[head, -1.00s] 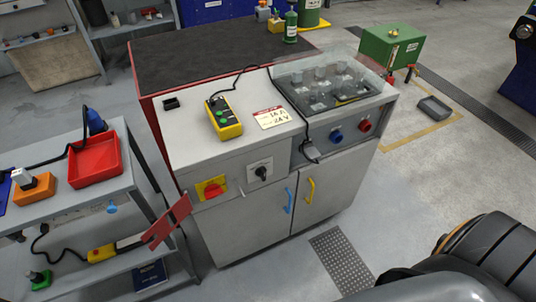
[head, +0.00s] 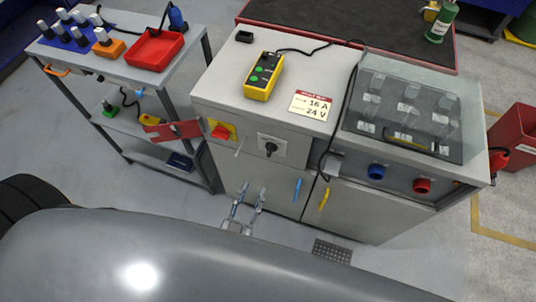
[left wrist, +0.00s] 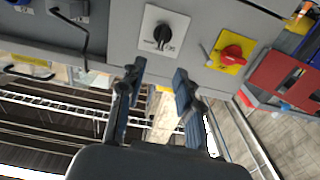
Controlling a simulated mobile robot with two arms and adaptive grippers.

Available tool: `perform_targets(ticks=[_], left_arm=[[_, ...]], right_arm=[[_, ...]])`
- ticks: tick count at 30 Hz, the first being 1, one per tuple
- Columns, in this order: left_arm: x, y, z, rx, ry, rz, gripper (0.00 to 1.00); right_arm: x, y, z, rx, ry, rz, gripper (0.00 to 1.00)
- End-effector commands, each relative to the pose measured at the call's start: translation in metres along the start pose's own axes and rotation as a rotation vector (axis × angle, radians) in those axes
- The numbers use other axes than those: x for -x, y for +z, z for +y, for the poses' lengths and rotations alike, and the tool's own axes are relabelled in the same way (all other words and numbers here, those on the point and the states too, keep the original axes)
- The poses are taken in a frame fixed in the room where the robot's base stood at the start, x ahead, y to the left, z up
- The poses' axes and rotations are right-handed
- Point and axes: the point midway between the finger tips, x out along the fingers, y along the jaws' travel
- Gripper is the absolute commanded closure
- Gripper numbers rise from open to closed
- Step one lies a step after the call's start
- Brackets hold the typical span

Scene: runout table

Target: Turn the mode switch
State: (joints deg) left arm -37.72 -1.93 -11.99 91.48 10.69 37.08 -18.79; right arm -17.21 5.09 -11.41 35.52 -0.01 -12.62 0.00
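The mode switch (head: 270,148) is a black rotary knob on a white plate on the cabinet's front. It also shows in the left wrist view (left wrist: 162,34), just ahead of the fingertips. My left gripper (head: 251,190) is open and empty, in front of the cabinet and below the switch in the head view. In the left wrist view its two fingers (left wrist: 158,72) are spread apart, pointing at the panel, and do not touch the knob. My right gripper is not in view.
A red knob on a yellow plate (head: 221,131) sits left of the switch, with a red hinged plate (head: 172,131) sticking out beside it. Blue (head: 298,190) and yellow (head: 324,199) door handles are below right. A shelf cart (head: 195,62) stands left.

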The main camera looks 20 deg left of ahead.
Motion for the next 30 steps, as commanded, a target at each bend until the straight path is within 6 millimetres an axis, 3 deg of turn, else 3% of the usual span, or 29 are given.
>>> perform_targets(ticks=[9, 15, 21, 30], left_arm=[[-0.069, -0.002, 0.0, 0.001, 0.0, 0.002, 0.66], [-0.104, 0.0, 0.0, 0.0, 0.001, -0.001, 0.66], [-0.121, 0.001, 0.001, 0.001, 0.001, -0.003, 0.66], [-0.123, 0.002, 0.001, 0.001, 0.001, -0.004, 0.66]], right_arm=[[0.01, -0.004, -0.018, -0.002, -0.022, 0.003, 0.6], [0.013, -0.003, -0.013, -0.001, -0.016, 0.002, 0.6], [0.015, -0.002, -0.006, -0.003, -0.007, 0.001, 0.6], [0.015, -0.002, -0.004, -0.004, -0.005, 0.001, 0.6]])
